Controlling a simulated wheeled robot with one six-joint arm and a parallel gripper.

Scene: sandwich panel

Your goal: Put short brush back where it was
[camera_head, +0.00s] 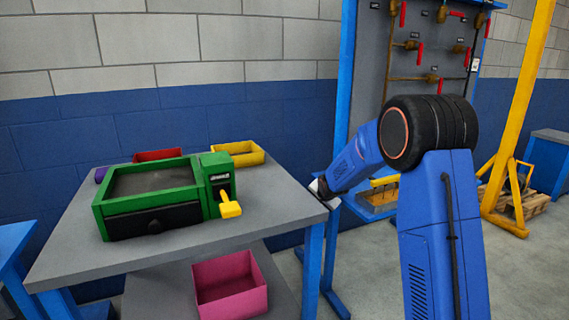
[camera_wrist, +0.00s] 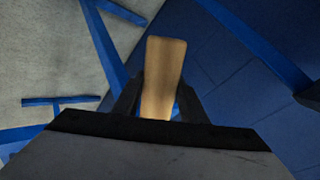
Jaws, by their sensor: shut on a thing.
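A light wooden piece, which looks like the handle of the short brush (camera_wrist: 164,70), stands out between the two dark fingers of my gripper (camera_wrist: 160,92) in the wrist view. The fingers are shut on it. The brush's bristles cannot be made out. In the head view my gripper (camera_head: 321,190) is at the right edge of the grey table (camera_head: 285,197), partly hidden by my own blue arm, and the brush cannot be made out there.
A green box with a dark front (camera_head: 150,215) and a yellow lever (camera_head: 229,206) stands on the table. Red (camera_head: 157,155) and yellow (camera_head: 240,152) bins sit behind it. A pink bin (camera_head: 230,290) is on the lower shelf.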

